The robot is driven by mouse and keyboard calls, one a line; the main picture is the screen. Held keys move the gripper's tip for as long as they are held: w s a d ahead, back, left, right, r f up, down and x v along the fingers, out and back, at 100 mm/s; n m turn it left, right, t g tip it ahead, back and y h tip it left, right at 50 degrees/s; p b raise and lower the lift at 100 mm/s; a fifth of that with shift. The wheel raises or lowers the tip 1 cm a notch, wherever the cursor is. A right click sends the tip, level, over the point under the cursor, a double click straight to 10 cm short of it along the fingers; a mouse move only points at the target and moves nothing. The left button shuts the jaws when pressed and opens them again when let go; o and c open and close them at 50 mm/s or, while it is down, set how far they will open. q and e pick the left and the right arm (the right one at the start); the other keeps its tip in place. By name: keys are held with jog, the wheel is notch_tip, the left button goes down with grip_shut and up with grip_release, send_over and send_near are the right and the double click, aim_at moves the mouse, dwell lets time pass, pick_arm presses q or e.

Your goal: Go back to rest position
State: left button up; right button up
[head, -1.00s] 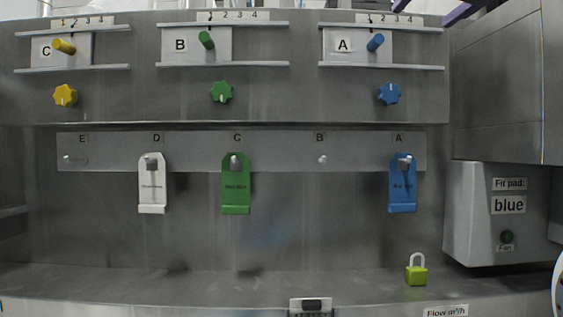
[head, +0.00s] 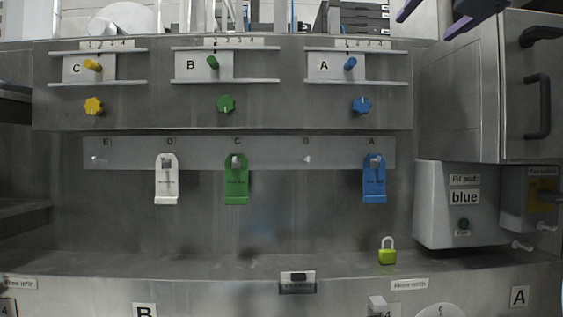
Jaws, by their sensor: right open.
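My right gripper (head: 431,20) shows at the top right edge of the head view, as two dark fingers with purple edges. The fingers are apart with nothing between them, so it is open. It hangs in front of the upper right of the machine, above the grey cabinet, and touches nothing that I can see. The rest of my right arm is out of the picture. My left gripper is not in view.
White (head: 166,188), green (head: 236,188) and blue (head: 374,187) tags hang on a hook rail (head: 270,152). Sliders and knobs sit above it. A green padlock (head: 387,254) stands on the ledge (head: 215,264), right. A "blue" box (head: 455,224) juts out at right.

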jog(key=w+f+m+g, duration=0.3)
jog(key=w+f+m, duration=0.4)
jog(key=f, duration=0.4)
jog(key=w+f+m+g, duration=0.2)
jog(key=w+f+m, duration=0.4)
jog(key=w+f, duration=0.4)
notch_tip(320, 180, down, 24)
jog(key=s+f+m+g, duration=0.1)
jog(key=m+g, duration=0.3)
jog(key=m, duration=0.5)
jog(key=s+a+f+m+g, duration=0.25)
jog(key=s+f+m, duration=0.25)
jog(key=s+f, duration=0.65)
jog(key=s+a+f+m+g, duration=0.25)
jog(key=s+f+m, duration=0.25)
jog(key=s+f, duration=0.65)
jog(key=s+a+f+n+g+b, duration=0.3)
jog(key=s+a+f+n+b, duration=0.3)
jog(key=s+a+b, duration=0.5)
notch_tip(320, 180, down, 3)
jog(key=shift+s+a+r+n+g+y, duration=0.1)
jog(key=shift+s+a+n+g+y, duration=0.25)
jog(key=shift+s+a, duration=0.5)
